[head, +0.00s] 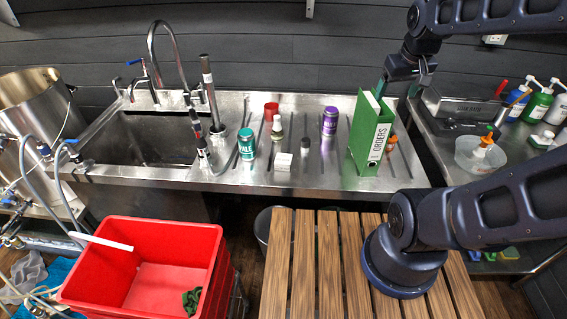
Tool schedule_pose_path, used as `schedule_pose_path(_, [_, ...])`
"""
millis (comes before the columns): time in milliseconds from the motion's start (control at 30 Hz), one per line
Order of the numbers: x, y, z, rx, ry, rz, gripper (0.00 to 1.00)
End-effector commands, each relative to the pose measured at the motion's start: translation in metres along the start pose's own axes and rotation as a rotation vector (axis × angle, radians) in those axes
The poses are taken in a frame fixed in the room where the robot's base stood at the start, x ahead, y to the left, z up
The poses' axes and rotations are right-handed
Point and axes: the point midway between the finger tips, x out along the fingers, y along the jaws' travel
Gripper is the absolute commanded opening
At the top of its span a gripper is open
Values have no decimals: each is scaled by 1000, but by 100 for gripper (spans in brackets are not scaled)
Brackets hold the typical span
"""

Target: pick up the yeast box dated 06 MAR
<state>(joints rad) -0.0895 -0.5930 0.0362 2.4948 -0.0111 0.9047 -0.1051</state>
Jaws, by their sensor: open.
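A small white box (283,162) sits on the steel drainboard, in front of a small bottle with a green band. Any date on it is too small to read, so I cannot tell whether it is the 06 MAR yeast box. My gripper (404,78) is open at the back right, above and behind the green ORDERS binder (374,138). It is well away from the white box. The binder stands upright and hides part of the drainboard behind it.
The sink (150,138) is left, a red crate (150,262) front left, a slatted wooden surface (318,262) in front.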

Motion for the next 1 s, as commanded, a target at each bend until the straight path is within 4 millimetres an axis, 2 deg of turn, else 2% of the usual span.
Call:
schedule_pose_path(200, [34,-33,-36,-209,-56,-27,78])
schedule_pose_path(500, [87,-92,-73,-494,-119,-73,78])
schedule_pose_path(767, [138,-155,-89,-745,-167,-126,78])
schedule_pose_path(1000, [187,-220,-88,-973,-207,-184,78])
